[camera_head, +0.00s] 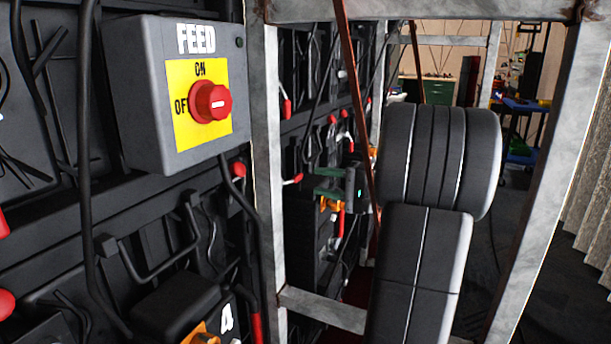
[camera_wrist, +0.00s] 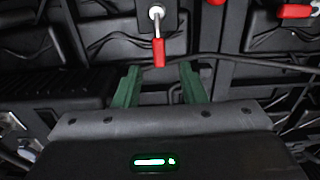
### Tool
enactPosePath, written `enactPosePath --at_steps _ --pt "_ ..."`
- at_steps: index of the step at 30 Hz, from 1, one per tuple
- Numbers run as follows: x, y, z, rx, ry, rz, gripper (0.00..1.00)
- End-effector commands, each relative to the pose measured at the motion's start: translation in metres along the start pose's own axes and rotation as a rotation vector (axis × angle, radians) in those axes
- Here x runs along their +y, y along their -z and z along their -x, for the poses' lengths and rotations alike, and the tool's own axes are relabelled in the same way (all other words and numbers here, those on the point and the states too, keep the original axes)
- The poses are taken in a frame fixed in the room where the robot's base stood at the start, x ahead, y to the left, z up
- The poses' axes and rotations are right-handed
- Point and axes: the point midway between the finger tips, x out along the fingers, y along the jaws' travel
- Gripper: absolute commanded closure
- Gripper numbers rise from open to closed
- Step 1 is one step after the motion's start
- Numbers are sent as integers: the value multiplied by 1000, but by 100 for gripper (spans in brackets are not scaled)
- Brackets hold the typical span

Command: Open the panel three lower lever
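In the wrist view, a lever with a red handle (camera_wrist: 159,52) hangs down from a white pivot on the dark wall. My gripper (camera_wrist: 160,68) is open, with its two green fingers apart and nothing held between them. The red handle's lower end shows in the gap between the fingertips; whether it is still beyond them in depth is hard to tell. In the head view, my gripper (camera_head: 318,182) points left at the wall, with a red-handled lever (camera_head: 292,180) just left of its fingertips. No number three is readable, so I cannot confirm which panel this is.
A grey FEED box (camera_head: 150,90) with a red knob stands at the near left, above a panel part marked 4 (camera_head: 226,317). A metal frame post (camera_head: 267,180) stands between these and my gripper. More red levers (camera_wrist: 297,11) and black cables line the wall.

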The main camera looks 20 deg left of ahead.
Motion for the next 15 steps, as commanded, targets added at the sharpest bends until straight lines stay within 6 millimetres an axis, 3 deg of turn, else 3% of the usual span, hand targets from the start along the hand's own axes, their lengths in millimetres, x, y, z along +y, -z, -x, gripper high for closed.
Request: enactPosePath --at_steps 6,15 --pt "-1 0 44 3 -1 0 63" --pt "0 0 65 0 0 0 63"
